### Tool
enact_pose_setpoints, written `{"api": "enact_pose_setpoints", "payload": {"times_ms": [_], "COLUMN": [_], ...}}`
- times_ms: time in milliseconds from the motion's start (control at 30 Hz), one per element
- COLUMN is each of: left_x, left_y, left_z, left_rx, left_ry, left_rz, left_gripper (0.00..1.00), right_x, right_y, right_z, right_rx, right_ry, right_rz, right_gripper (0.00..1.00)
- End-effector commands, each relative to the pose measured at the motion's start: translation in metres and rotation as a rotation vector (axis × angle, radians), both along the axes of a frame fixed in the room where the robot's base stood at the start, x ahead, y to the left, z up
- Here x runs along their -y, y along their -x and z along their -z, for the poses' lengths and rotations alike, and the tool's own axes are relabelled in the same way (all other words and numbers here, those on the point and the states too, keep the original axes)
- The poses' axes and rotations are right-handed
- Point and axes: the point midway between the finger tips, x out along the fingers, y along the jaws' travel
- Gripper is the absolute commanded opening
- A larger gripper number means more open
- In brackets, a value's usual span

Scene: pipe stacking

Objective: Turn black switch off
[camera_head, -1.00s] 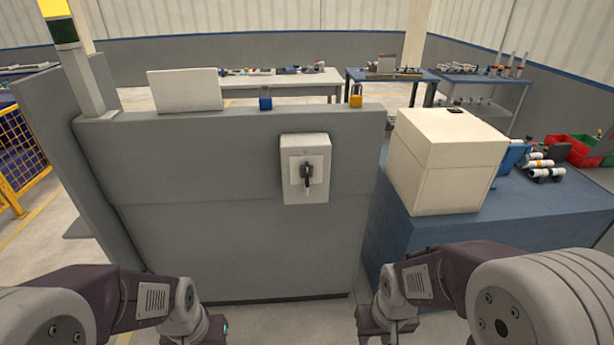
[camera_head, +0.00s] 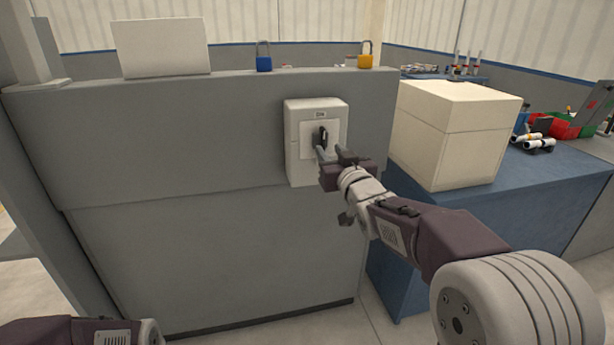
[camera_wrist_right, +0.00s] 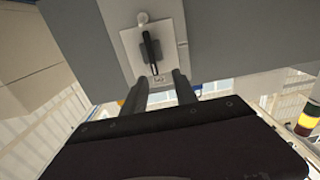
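The black switch (camera_head: 321,136) is a handle on a light grey box (camera_head: 298,155) fixed to the grey panel's front. The handle stands about upright below a small label that seems to read ON. My right gripper (camera_head: 331,152) is in front of the box, just below and right of the handle. In the right wrist view, the black switch (camera_wrist_right: 150,48) lies beyond the two fingers of the right gripper (camera_wrist_right: 160,82). The fingers are apart with nothing between them, and the handle looks clear of them. My left gripper is out of view; only part of its arm shows at lower left.
The grey panel (camera_head: 200,240) fills the left and middle. A blue padlock (camera_head: 264,62) and a yellow padlock (camera_head: 366,60) stand along its top. A cream box (camera_head: 455,140) sits on a blue table (camera_head: 540,195) to the right, close to my right arm.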

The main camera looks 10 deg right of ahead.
Motion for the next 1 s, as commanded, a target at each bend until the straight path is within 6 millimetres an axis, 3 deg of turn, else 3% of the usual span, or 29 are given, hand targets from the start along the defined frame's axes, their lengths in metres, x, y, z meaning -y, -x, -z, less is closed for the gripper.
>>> {"api": "enact_pose_setpoints", "payload": {"times_ms": [33,267,700,1000], "left_x": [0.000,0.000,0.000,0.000], "left_y": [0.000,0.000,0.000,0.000], "left_z": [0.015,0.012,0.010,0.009], "left_rx": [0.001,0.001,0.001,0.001], "left_ry": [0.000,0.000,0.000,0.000], "left_rz": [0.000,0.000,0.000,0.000], "left_gripper": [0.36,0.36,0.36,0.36], "right_x": [0.003,0.004,0.002,0.001], "right_y": [0.000,-0.002,-0.079,-0.091], "right_z": [0.016,0.014,0.016,0.016], "right_rx": [-0.001,-0.005,-0.008,-0.008], "right_ry": [0.000,-0.001,-0.001,-0.001], "right_rz": [0.005,0.009,0.009,0.009], "right_gripper": [0.34,0.34,0.34,0.34]}}
